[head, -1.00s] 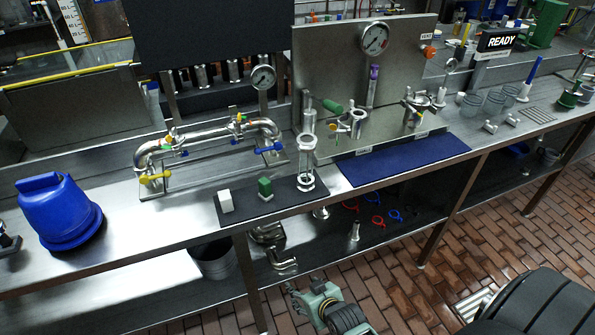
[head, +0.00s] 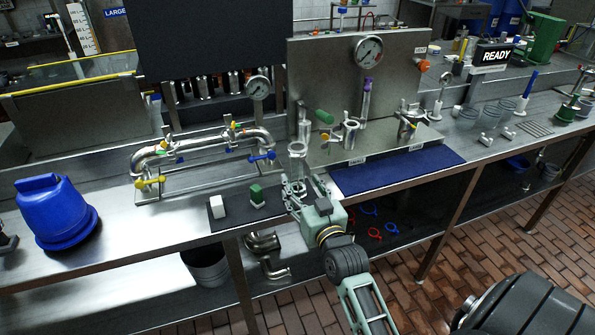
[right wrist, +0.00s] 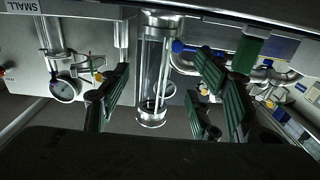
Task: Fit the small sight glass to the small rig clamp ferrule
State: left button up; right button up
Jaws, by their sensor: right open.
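The small sight glass (head: 297,157), a clear tube with metal end rings, stands upright on the black mat. It also shows in the right wrist view (right wrist: 154,75), between my open fingers with visible gaps on both sides. My right gripper (head: 298,190) is open at its near side and hides its lower part in the head view. In the right wrist view my right gripper (right wrist: 160,98) shows its green-padded fingers spread. The small rig's metal fitting (head: 350,131) stands right of the glass; its ferrule is too small to make out. My left gripper is out of view.
The blue mat (head: 400,168) to the right is clear.

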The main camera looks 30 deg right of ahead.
aim_at(301, 181)
jog(key=x, duration=0.5)
jog(key=shift+d+f+p, duration=0.15)
jog(key=shift+d+p, duration=0.1)
jog(key=shift+p, duration=0.1)
jog(key=shift+s, duration=0.1)
jog(key=shift+c, duration=0.6)
grip_shut()
